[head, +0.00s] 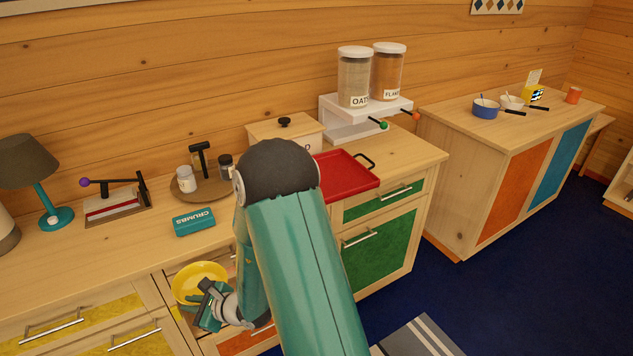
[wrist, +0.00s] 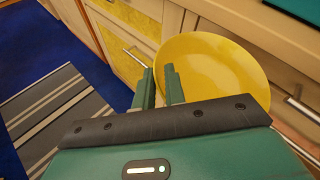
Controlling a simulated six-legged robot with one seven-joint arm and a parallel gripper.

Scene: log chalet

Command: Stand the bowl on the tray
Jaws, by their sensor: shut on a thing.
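The yellow bowl (head: 200,283) is held in front of the cabinet fronts, below the counter's front edge. My gripper (head: 208,298) is shut on its near rim. In the wrist view the bowl (wrist: 215,70) lies beyond and right of the fingers (wrist: 160,88), its inside facing the camera, and its rim passes at the fingers. The red tray (head: 345,174) lies on the counter, right of my arm, with a black handle at its right end. Its left part is hidden behind my arm. The tray is not in the wrist view.
A bread box (head: 284,130) and the white dispenser stand (head: 365,117) are behind the tray. A striped rug (head: 420,338) is on the floor.

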